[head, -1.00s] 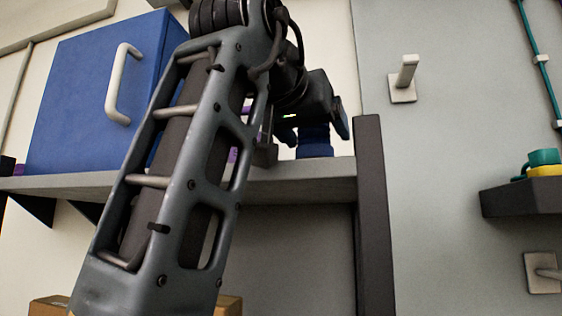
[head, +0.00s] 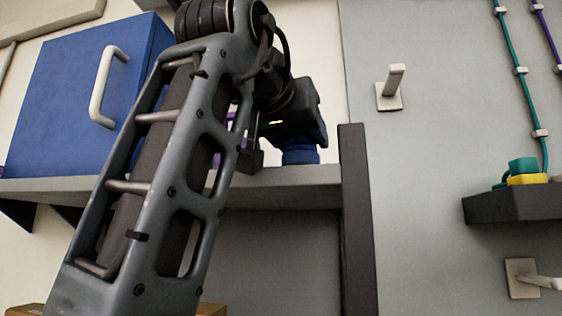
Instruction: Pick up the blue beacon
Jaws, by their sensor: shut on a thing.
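The blue beacon (head: 300,156) stands on the grey shelf (head: 290,175) near its right end. Only its lower part shows below my gripper. My gripper (head: 298,140) is over the beacon, pointing away from me, and is shut on it. The fingertips are mostly hidden behind the dark wrist and gripper body. The beacon's base looks to be at the shelf top; whether it touches cannot be told.
A blue cabinet (head: 75,100) with a pale handle is at the left on the shelf. A dark post (head: 357,220) rises just right of the beacon. A wall hook (head: 390,88) and a dark ledge (head: 515,205) with a teal and yellow phone (head: 525,172) are further right.

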